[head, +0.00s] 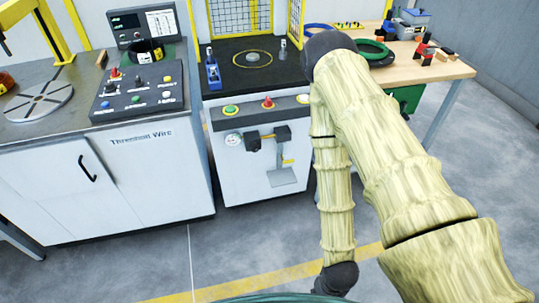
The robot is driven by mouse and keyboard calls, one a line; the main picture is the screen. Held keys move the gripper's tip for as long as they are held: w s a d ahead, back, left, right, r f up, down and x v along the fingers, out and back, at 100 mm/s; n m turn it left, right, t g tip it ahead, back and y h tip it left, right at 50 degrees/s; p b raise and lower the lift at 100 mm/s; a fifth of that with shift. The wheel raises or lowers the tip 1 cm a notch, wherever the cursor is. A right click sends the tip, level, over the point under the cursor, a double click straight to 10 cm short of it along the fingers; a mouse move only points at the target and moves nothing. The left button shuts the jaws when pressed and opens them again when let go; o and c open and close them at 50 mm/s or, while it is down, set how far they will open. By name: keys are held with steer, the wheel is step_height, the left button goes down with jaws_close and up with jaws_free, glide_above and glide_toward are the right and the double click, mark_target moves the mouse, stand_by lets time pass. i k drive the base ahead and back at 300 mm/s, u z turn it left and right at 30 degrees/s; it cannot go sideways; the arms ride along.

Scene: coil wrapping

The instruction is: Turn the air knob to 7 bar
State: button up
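On the front of the white middle machine, under its button strip, sits a small round white gauge (232,140). Right next to it is a black air regulator (253,144), joined by a short yellowish pipe to a second black block (282,133). A small yellow handle (288,161) hangs below that block. Which of these parts is the air knob is too small to tell, and the gauge reading cannot be made out. My arm, in a pale yellow sleeve, bends down to the right of these parts and ends in a dark joint low in the picture. My gripper is not seen.
A button strip (262,112) juts out above the gauge, and a grey pedal-like bracket (282,176) sits below. The Threshold Wire cabinet (100,175) stands at the left. A wooden table (440,70) stands at the right. The floor before the machine is clear.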

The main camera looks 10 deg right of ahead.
mark_target(254, 147)
steer(key=z, duration=1)
steer(key=k, duration=0.65)
steer(key=u, duration=1.55)
steer(key=i, duration=0.5)
steer(key=z, duration=0.05)
